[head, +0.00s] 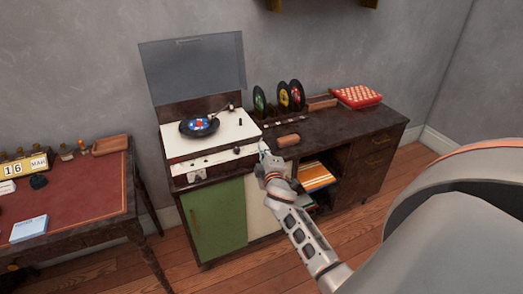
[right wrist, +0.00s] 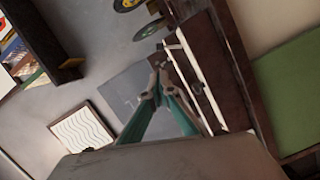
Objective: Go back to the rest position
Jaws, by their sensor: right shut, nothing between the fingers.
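My right gripper (head: 264,149) is at the front right corner of the record player (head: 238,127), above the dark cabinet. I cannot tell whether it touches the player. In the right wrist view its teal fingers (right wrist: 157,88) meet at the tips, shut with nothing between them. The record player's white top carries a black record with a blue and red label (head: 199,125), and its clear lid (head: 193,68) stands open. My left gripper is not in view.
A dark cabinet (head: 348,133) holds upright records (head: 290,96), a red and white box (head: 356,96) and a small brown block (head: 288,140). A red-topped desk (head: 84,190) with a calendar (head: 25,165) stands at left. Wooden floor (head: 361,212) shows right of my forearm.

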